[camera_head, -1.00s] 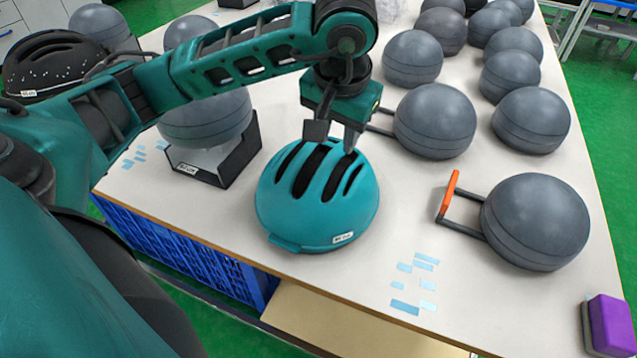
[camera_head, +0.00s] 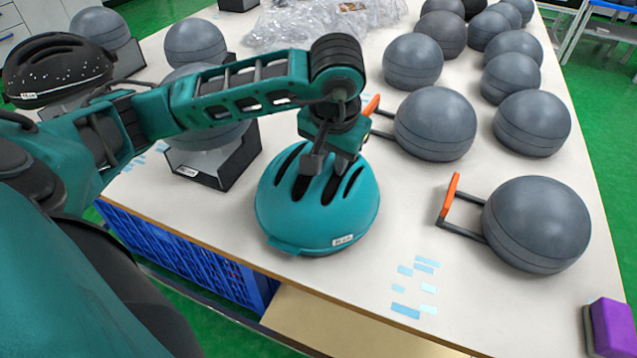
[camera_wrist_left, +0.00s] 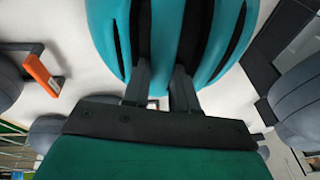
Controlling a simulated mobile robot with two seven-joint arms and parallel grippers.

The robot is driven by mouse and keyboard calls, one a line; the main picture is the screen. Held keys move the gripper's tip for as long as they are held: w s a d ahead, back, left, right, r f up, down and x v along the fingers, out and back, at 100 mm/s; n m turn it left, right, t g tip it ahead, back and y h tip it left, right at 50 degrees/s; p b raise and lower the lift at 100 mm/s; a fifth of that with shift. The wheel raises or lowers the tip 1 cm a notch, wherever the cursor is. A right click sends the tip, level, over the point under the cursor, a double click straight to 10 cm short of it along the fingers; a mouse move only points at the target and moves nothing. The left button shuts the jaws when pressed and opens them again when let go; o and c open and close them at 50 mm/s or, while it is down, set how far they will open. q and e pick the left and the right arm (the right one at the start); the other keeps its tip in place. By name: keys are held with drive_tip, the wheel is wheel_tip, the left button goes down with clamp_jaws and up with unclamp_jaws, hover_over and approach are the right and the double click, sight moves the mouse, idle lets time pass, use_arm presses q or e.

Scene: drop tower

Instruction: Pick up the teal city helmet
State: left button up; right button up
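The teal city helmet (camera_head: 318,222), with dark slots and a white label, sits upright near the table's front edge in the head view. My left gripper (camera_head: 328,164) points down onto its top. In the left wrist view, the left gripper's fingers (camera_wrist_left: 161,78) reach into two slots of the helmet (camera_wrist_left: 104,30). They lie close on both sides of one teal rib and look shut on it. The fingertips are hidden inside the slots. My right gripper is in neither view.
Grey domes on stands fill the table's back and right; one (camera_head: 537,225) with an orange-tipped bracket is nearest on the right. A black helmet (camera_head: 58,68) is at the left. A purple block (camera_head: 612,326) lies at the right corner. The table (camera_head: 420,210) is clear just right of the teal helmet.

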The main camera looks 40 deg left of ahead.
use_arm(q)
clamp_jaws()
drive_tip(key=shift+r, duration=0.2)
idle(0.3)
